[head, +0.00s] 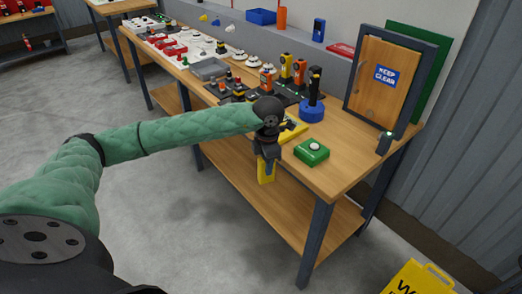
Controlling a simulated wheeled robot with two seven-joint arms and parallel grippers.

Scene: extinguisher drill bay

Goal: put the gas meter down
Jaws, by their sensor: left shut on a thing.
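My left gripper (268,155) points down at the front edge of the bench and is shut on the gas meter (266,174), a yellow body of which the lower part shows below the fingers. The meter hangs in the air in front of the bench edge, apart from the floor. My wrist hides part of a yellow item (293,130) on the bench top behind it. My right gripper is not in view.
The wooden bench (335,172) has bare top at its near right end. A green box with a white button (312,151), a blue holder (311,110) and orange and yellow handheld devices stand close by. A framed "KEEP CLEAR" door panel (385,80) stands behind.

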